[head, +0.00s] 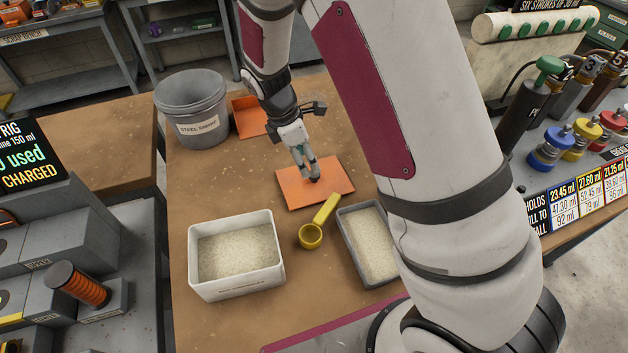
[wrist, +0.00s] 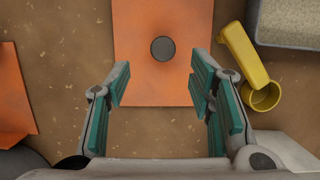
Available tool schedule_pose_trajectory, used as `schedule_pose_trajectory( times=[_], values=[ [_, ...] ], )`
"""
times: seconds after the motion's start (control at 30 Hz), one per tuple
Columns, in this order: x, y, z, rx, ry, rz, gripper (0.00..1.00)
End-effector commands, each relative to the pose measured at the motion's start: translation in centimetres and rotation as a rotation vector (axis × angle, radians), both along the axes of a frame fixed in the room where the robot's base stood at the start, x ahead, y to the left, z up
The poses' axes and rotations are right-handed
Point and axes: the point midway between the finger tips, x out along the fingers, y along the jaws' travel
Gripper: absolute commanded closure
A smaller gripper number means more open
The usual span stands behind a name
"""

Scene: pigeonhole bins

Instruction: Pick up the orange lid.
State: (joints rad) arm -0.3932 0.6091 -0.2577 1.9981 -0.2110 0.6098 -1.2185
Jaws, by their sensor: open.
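The orange lid (head: 297,195) lies flat on the brown bench in the middle of the head view. In the wrist view the orange lid (wrist: 140,75) shows a round dark knob (wrist: 163,48) near its middle. My gripper (head: 310,177) is over the lid, pointing down, and hides the knob in the head view. In the wrist view my gripper (wrist: 158,85) is open and empty, with its teal-padded fingers apart on either side of the lid's lower part. The knob appears ahead of the fingertips, between their lines. The height above the lid is hard to tell.
A yellow scoop (head: 311,236) lies near the lid's front. A white tub (head: 235,290) and a grey tray (head: 345,237), both holding pale grains, stand nearer. Bare bench lies left of the lid.

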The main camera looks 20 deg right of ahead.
Motion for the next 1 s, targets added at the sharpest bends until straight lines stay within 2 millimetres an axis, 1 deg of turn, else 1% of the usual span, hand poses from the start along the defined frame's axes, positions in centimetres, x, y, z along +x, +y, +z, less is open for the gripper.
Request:
schedule_pose_trajectory(
  times=[0.23, 0.37, 0.5, 0.6, 0.8, 0.83, 0.87, 0.9, 0.97, 1.0],
  values=[
    [-0.3, -0.7, -1.7, -0.002, 0.002, -0.001, 0.51],
    [-0.6, -1.5, -3.4, -0.002, 0.004, -0.002, 0.51],
    [-0.4, -1.9, -5.0, -0.001, 0.001, -0.001, 0.51],
    [-0.4, -2.1, -5.5, 0.000, -0.001, -0.002, 0.51],
    [-0.3, -2.0, -5.5, 0.000, -0.001, -0.002, 0.51],
    [-0.3, -2.0, -5.5, 0.000, -0.001, -0.002, 0.54],
    [-0.3, -2.0, -5.5, 0.000, -0.001, -0.002, 0.60],
    [-0.3, -2.0, -5.5, 0.000, -0.001, -0.002, 0.69],
    [-0.3, -2.0, -5.5, 0.000, -0.001, -0.002, 0.83],
    [-0.3, -2.0, -5.5, 0.000, -0.001, -0.002, 0.92]
  ],
)
